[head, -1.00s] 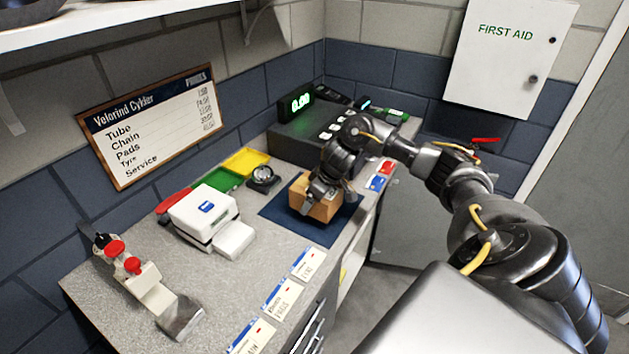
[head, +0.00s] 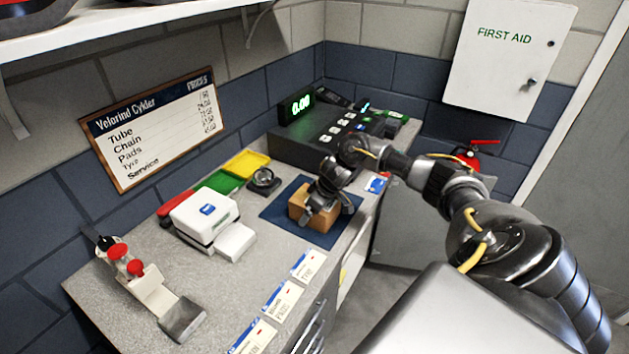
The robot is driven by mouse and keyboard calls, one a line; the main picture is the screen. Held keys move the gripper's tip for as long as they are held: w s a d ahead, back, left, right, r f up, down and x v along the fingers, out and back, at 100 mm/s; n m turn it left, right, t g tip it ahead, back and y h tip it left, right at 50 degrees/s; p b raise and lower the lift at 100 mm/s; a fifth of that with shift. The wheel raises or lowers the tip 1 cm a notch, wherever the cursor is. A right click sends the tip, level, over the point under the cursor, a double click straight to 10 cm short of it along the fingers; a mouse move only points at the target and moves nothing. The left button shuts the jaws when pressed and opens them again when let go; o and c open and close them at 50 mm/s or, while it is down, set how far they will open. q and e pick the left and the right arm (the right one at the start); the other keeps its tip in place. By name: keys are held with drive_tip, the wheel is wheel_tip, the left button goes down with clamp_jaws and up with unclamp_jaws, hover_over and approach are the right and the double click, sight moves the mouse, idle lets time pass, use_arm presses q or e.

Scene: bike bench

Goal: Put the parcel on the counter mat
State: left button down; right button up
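The parcel, a small brown box (head: 299,203), is over the dark blue counter mat (head: 276,211) and appears to rest on it. The mat lies flat on the grey counter near its front edge. My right gripper (head: 318,207) comes in from the right and reaches down over the parcel, with its fingers against the box. It looks shut on the parcel, though its far finger is hidden. My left gripper is not in view.
A cash register (head: 310,140) stands behind the mat. Price cards (head: 283,298) line the front edge.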

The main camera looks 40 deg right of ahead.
drive_tip(key=shift+r, duration=0.1)
drive_tip(key=v, duration=1.1)
drive_tip(key=shift+w+r, duration=0.1)
drive_tip(key=shift+s+d+r, duration=0.1)
drive_tip(key=shift+s+r, duration=0.2)
drive_tip(key=shift+r, duration=0.2)
